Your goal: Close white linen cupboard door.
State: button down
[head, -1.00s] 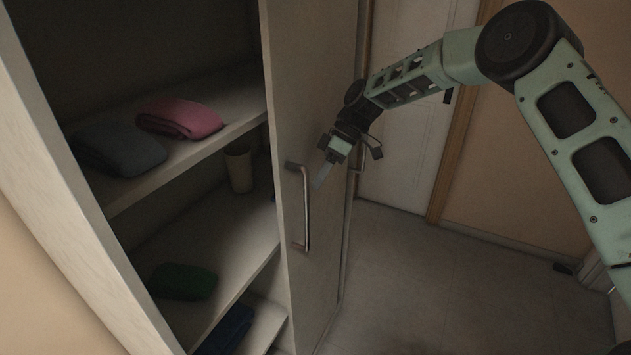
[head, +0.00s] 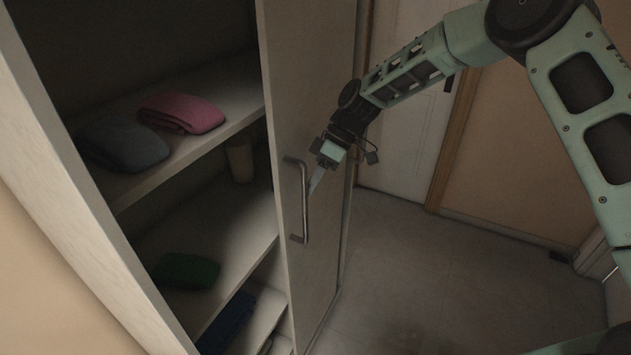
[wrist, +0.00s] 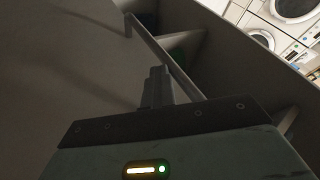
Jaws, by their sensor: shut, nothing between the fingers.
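The white linen cupboard door (head: 325,190) stands open at the right side of the cupboard, with a vertical metal bar handle (head: 304,205) near its free edge. My gripper (head: 313,186) is shut and empty. It is in front of the door face, just right of the handle; I cannot tell whether it touches the door. In the wrist view the shut fingers (wrist: 157,88) point along the door face, and the handle (wrist: 153,45) runs just beyond them. The cupboard's inside shows left of the door in the head view.
The cupboard shelves (head: 215,235) hold a pink folded cloth (head: 182,112), a grey one (head: 124,145), a green one (head: 186,270) and a blue one (head: 228,322). A beige cup (head: 239,162) stands behind the door edge. Washing machines (wrist: 275,25) show in the wrist view.

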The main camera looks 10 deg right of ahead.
jog(key=s+a+b, duration=0.3)
jog(key=s+a, duration=0.6)
jog(key=s, duration=0.3)
jog(key=s+a+b, duration=0.4)
jog(key=s+a, duration=0.5)
jog(key=s, duration=0.4)
jog(key=shift+s+a, duration=0.1)
jog(key=shift+s, duration=0.05)
jog(key=w+d+r+b, duration=0.2)
jog(key=w+d+r, duration=0.5)
jog(key=r, duration=0.1)
jog(key=s+d+f+m+t+h, duration=0.1)
jog(key=s+d+f+m+h, duration=0.2)
jog(key=s+d, duration=0.4)
jog(key=s+d+f+m+t+h, duration=0.2)
jog(key=s+d, duration=0.5)
jog(key=d, duration=0.5)
jog(key=shift+f+m+h, duration=0.5)
jog(key=shift+f+m, duration=0.25)
jog(key=shift+m, duration=0.05)
jog(key=shift+s, duration=0.1)
